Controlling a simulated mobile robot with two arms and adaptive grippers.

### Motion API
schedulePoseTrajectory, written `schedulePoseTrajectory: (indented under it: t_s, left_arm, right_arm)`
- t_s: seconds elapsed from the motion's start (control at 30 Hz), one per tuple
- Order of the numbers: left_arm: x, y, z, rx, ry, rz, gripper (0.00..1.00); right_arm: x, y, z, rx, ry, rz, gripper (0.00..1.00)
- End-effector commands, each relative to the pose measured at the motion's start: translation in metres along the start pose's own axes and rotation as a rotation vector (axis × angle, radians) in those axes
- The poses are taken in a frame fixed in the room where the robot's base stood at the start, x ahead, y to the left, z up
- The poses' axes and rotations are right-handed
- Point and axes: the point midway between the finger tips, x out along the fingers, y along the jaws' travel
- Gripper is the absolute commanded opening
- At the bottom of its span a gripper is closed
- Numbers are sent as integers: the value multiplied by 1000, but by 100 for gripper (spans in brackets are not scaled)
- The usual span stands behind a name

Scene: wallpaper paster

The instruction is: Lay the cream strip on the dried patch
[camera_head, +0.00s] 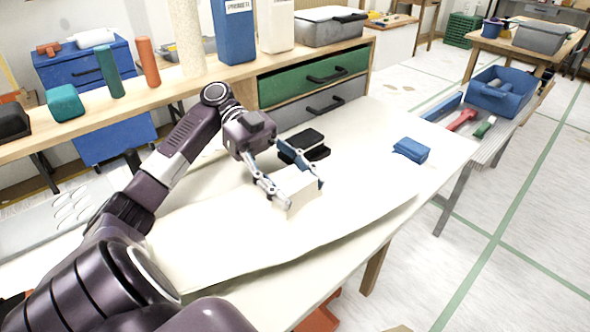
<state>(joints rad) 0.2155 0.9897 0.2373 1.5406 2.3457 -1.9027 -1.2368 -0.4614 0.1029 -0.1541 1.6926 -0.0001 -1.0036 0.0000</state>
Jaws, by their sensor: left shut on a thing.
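A long cream strip (230,245) lies over the white table (440,150), its curved near edge along the table's front. My left gripper (299,193) points down over the middle of the strip. It is shut on a small cream block-like piece (303,194), with one finger on each side. I cannot tell whether this piece touches the strip or is part of it. A dried patch cannot be made out. My right gripper is not in view.
A shelf with green and grey drawers (313,76) borders the back. A blue bin (497,94) stands on a side bench. Floor at right is clear.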

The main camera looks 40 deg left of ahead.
Motion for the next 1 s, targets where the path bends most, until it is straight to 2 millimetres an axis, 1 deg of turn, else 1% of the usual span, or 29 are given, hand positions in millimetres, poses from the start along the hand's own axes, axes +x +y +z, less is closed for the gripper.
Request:
schedulePoseTrajectory:
  t_s: [0.03,0.23,0.4,0.5,0.9,0.93,1.0]
  left_arm:
    - [2,0,9,-3,2,0,16]
    - [7,0,25,0,1,-1,16]
    - [14,0,50,-2,1,0,16]
    - [16,0,60,1,0,-1,16]
    - [17,0,63,2,1,-1,16]
    - [17,0,64,1,-1,0,51]
    - [17,0,63,1,-1,0,58]
  right_arm:
    - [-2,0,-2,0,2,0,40]
    - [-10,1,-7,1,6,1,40]
    - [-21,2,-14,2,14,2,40]
    - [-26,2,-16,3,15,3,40]
    - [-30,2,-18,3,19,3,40]
    - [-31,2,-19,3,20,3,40]
    - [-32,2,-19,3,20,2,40]
